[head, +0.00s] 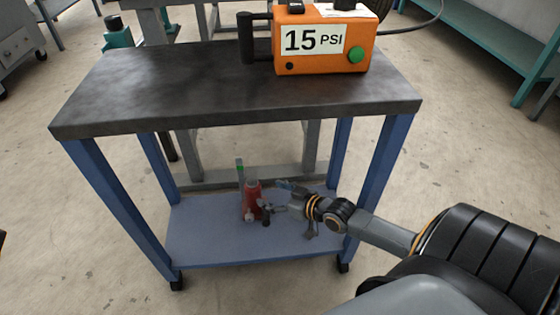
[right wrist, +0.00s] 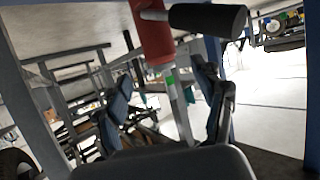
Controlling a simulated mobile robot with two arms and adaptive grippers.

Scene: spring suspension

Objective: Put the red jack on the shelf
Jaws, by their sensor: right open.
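The red jack (head: 252,203) stands upright on the blue lower shelf (head: 210,248) of a cart, with a thin grey rod banded in green rising from it. My right gripper (head: 276,196) is open, just to the right of the jack. In the right wrist view the red jack body (right wrist: 153,38) shows at the top, with a black cylinder sticking out beside it. The rod appears between the two open fingers of my right gripper (right wrist: 172,95); I cannot tell whether they touch it. My left gripper is not in view.
The cart's dark top (head: 210,85) hangs over the shelf, with blue legs (head: 377,185) at its corners. An orange 15 PSI box (head: 315,62) stands on the top. Teal and grey benches stand behind. Floor is free left of the cart.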

